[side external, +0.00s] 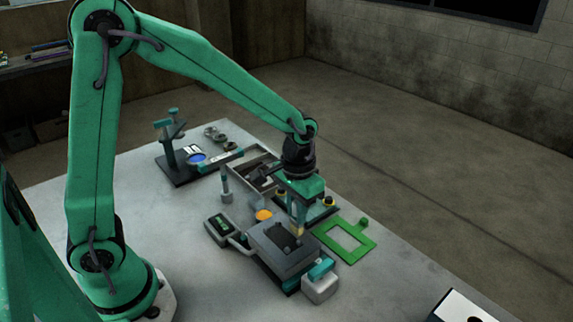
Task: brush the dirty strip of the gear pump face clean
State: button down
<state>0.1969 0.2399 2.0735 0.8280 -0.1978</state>
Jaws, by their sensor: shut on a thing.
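My gripper (298,212) points down over the grey block with a flat top, which looks like the gear pump (270,252). It is shut on a small tool with a tan lower end, which looks like the brush (298,229). The tan end is at or just above the far right part of the pump face; I cannot tell whether it touches. A dark patch (285,239) lies on the face beside the tan end and looks like the dirty strip. The gripper and brush may hide part of it.
A green frame (359,254) lies right of the pump. A white block with a teal piece (321,288) stands at its near right. A handheld meter (219,228) lies to its left. Behind are an open tray (238,183) and a dark stand (178,170).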

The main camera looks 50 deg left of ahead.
jog(key=shift+d+f, duration=0.1)
jog(key=shift+d, duration=0.6)
jog(key=shift+d, duration=0.2)
jog(key=shift+d, duration=0.75)
jog(key=shift+a, duration=0.15)
jog(key=shift+a, duration=0.75)
jog(key=shift+a, duration=0.1)
dwell(0.4)
jog(key=shift+a, duration=0.1)
jog(key=shift+a, duration=0.7)
